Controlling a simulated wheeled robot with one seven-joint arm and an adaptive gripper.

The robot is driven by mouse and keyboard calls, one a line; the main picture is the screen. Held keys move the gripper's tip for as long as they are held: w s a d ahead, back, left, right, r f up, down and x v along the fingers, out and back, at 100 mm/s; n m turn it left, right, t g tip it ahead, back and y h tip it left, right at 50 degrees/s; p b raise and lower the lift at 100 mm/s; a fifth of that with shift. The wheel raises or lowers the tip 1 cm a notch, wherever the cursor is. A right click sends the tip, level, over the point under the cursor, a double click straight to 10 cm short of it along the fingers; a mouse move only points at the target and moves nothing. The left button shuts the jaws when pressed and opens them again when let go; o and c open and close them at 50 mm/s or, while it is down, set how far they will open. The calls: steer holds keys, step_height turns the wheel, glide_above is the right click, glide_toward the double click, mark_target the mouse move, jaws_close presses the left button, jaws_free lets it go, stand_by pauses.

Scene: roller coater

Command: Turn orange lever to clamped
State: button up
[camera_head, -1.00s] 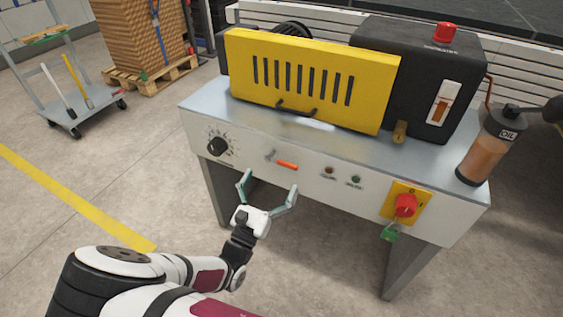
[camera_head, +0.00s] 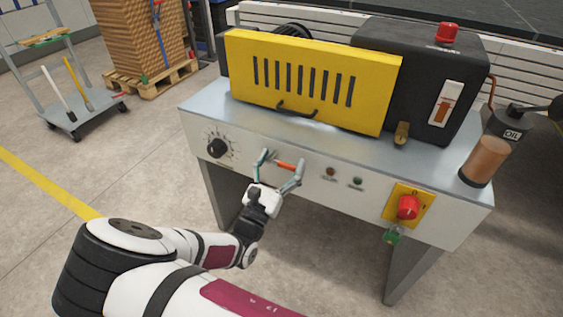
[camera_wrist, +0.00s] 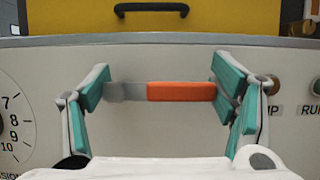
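The orange lever (camera_head: 286,164) is on the front panel of the machine, below the yellow guard. In the wrist view the lever (camera_wrist: 181,91) lies horizontal, with a grey hub end at the left and an orange grip at the right. My gripper (camera_head: 284,162) is open in front of the panel. In the wrist view its two teal-padded fingers (camera_wrist: 160,88) stand wide apart, one at each end of the lever. I cannot tell whether either finger touches it. Any clamped marking near the lever is not visible.
A black numbered dial (camera_head: 217,147) is left of the lever. Indicator lights (camera_head: 331,171) and a red switch on a yellow plate (camera_head: 408,207) are to the right. The yellow guard (camera_head: 310,80) with a black handle is above. An oil bottle (camera_head: 485,160) stands at the right.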

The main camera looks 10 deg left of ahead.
steer(key=c, duration=0.4)
steer(key=shift+c, duration=0.2)
